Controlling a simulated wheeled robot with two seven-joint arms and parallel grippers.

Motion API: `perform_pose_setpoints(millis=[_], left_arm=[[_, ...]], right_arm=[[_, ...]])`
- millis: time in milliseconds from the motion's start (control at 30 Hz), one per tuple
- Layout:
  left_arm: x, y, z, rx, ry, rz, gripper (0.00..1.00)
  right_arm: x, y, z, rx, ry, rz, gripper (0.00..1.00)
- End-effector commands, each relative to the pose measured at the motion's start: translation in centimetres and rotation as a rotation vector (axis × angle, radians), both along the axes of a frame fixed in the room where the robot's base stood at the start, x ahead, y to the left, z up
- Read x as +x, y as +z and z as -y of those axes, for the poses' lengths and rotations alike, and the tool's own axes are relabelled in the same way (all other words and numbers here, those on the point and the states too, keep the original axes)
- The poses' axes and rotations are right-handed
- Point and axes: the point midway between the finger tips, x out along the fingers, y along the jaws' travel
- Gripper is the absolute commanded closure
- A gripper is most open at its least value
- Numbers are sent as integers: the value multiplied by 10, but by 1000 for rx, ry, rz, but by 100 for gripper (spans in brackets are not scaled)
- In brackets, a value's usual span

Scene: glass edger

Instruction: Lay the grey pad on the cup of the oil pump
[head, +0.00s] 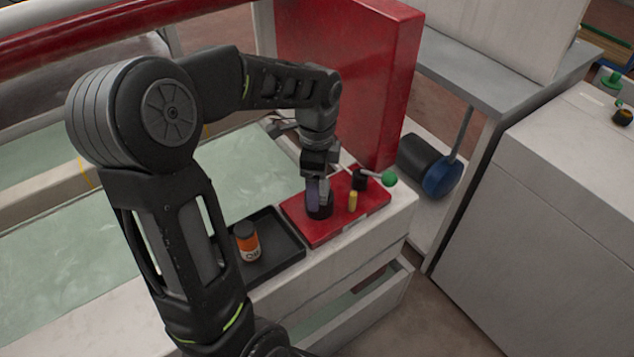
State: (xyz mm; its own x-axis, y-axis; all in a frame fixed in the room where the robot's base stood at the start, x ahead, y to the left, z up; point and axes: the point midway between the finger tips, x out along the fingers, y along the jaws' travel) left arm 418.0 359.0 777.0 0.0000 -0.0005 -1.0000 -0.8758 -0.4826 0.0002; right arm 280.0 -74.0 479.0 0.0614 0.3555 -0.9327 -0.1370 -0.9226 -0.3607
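My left gripper (318,192) points down at the red plate (295,212) on the white ledge. Its fingertips are at a round black cup (320,211), which they partly cover. A small purple-grey piece shows at the fingers; I cannot tell whether it is the grey pad or part of a finger. I also cannot tell whether the fingers are open, or whether they touch the cup. Right of the cup on the plate are a small yellow piece (353,201) and a black part (360,180) with a rod ending in a green ball (388,178). My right gripper is not in view.
A black tray (284,261) left of the plate holds an orange jar (246,242) with a white label. A tall red panel (355,75) rises behind the plate. An open drawer (360,312) juts out below. A white cabinet (540,190) stands to the right.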

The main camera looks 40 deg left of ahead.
Motion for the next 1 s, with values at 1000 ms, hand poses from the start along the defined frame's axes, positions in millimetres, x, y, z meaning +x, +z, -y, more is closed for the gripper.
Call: perform_pose_setpoints(millis=[1000], left_arm=[[0,130,0,0,0,0,25]], right_arm=[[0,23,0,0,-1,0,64]])
